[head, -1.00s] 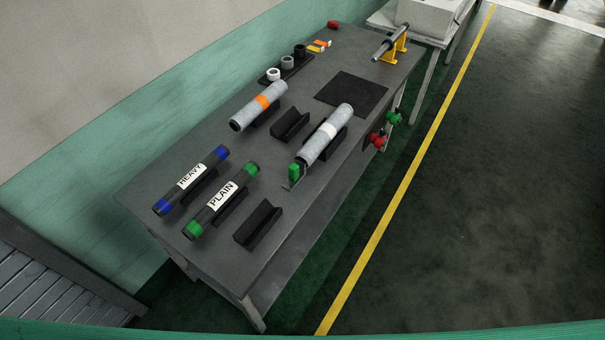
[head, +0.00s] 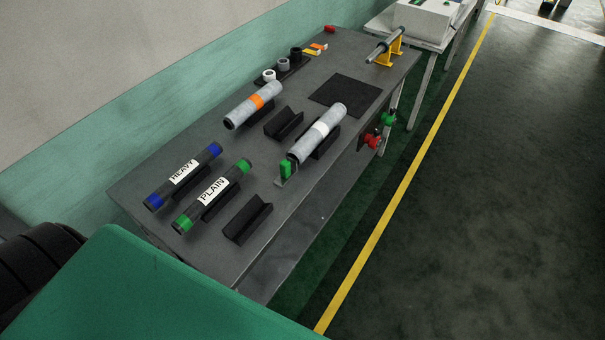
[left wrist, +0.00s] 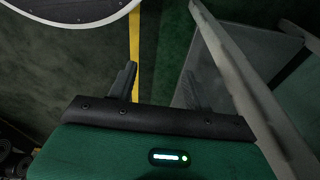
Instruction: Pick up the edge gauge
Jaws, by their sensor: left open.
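A small green-handled piece with a thin grey plate (head: 286,171) stands on the grey workbench (head: 150,197), at the near end of the roll with the white band (head: 318,132). It looks like the edge gauge, but it is small and I cannot be certain. No gripper is near it. In the left wrist view my left gripper (left wrist: 158,84) is open and empty, its two dark fingers apart above the dark floor. The gauge does not show in that view. My right gripper is in neither view.
Rolls marked HEAVY (head: 184,175) and PLAIN (head: 212,192) lie in cradles near the front. Empty black cradles (head: 247,219) (head: 284,122) and a dark mat (head: 346,93) share the bench. Red and green knobs (head: 372,139) stick out from its right side. The floor right of it is open.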

